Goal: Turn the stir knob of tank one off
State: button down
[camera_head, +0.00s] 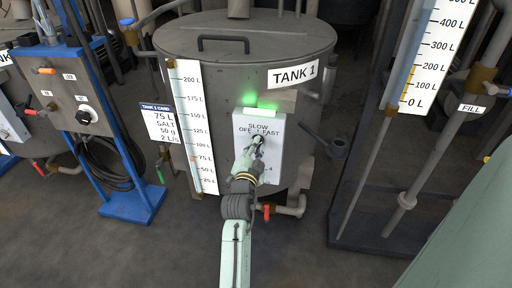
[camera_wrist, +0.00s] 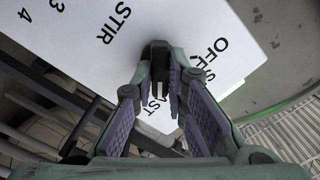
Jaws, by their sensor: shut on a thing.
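Tank one (camera_head: 200,40) is a grey steel vessel with a lid and a TANK 1 label. A white control panel (camera_head: 272,165) is on its front, marked SLOW, OFF and FAST. It also shows in the wrist view (camera_wrist: 95,50), with STIR and OFF readable and other words partly covered. The dark stir knob (camera_wrist: 157,48) stands out from this panel. My gripper (camera_wrist: 161,72) is shut on the knob, its fingers coming in from below; in the head view my gripper (camera_head: 257,143) hides most of the knob. Which mark the knob points to is unclear.
A green lamp (camera_head: 262,112) glows above the panel. A level scale (camera_head: 190,125) and a tank card (camera_head: 160,123) are to the left. A blue stand (camera_head: 130,205) with a hose is further left. A red-handled valve (camera_head: 267,211) and pipe sit below the panel.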

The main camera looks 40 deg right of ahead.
jog(key=shift+w+r+n+p, duration=0.1)
jog(key=shift+n+p, duration=1.4)
jog(key=shift+n, duration=3.4)
jog(key=shift+r+n+p, duration=0.1)
jog(key=shift+n+p, duration=1.35)
jog(key=shift+n, duration=3.45)
jog(key=shift+a, duration=0.1)
jog(key=c, duration=1.6)
grip_release()
jog(key=shift+f, duration=0.15)
